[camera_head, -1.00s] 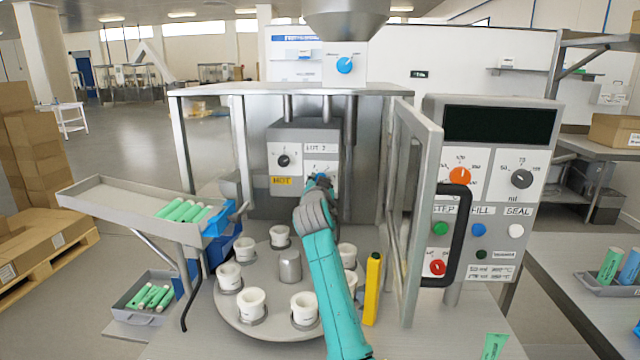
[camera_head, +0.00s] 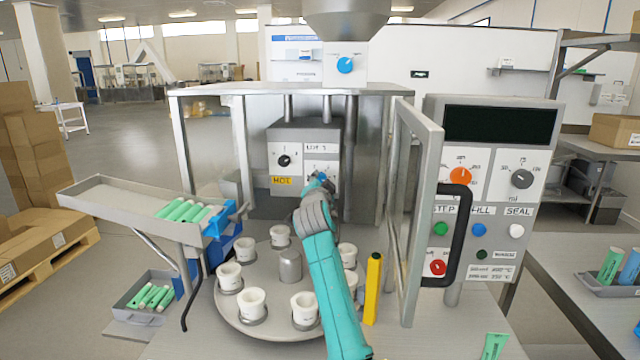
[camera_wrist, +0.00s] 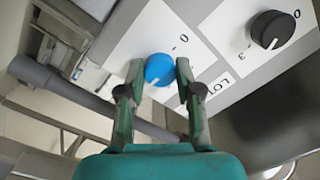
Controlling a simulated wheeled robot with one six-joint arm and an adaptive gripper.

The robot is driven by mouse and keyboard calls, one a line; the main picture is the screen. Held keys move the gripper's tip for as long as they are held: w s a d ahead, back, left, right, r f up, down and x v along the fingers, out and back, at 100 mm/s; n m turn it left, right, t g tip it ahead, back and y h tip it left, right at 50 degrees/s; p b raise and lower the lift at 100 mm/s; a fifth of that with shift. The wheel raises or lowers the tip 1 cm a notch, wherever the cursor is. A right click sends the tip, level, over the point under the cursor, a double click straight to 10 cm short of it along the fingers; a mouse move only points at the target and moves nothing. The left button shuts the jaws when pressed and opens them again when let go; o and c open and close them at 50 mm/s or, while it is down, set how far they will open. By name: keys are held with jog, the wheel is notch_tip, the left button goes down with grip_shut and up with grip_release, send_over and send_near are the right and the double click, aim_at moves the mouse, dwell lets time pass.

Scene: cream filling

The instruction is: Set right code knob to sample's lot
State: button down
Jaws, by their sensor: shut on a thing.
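The right code knob is blue and sits on the white dial plate under the LOT label. In the wrist view the blue knob (camera_wrist: 160,66) is between the two fingertips of my gripper (camera_wrist: 159,78), which is shut on it. A pale pointer mark shows at its lower edge; the full scale around it is hidden. In the head view my gripper (camera_head: 318,186) covers most of that knob. The left code knob (camera_head: 284,160) is black, with its own white plate; it also shows in the wrist view (camera_wrist: 272,29). I cannot tell which tube is the sample.
A yellow HOT label (camera_head: 282,181) is below the black knob. The open guard door (camera_head: 412,215) stands right of my arm. The turntable (camera_head: 270,328) with white cups and a yellow post (camera_head: 372,290) are close to the arm. A green tube (camera_head: 495,346) is at front right.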

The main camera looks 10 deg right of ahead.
jog(key=shift+f, duration=0.15)
jog(key=c, duration=0.8)
grip_release()
jog(key=shift+o, duration=0.2)
jog(key=v, duration=1.2)
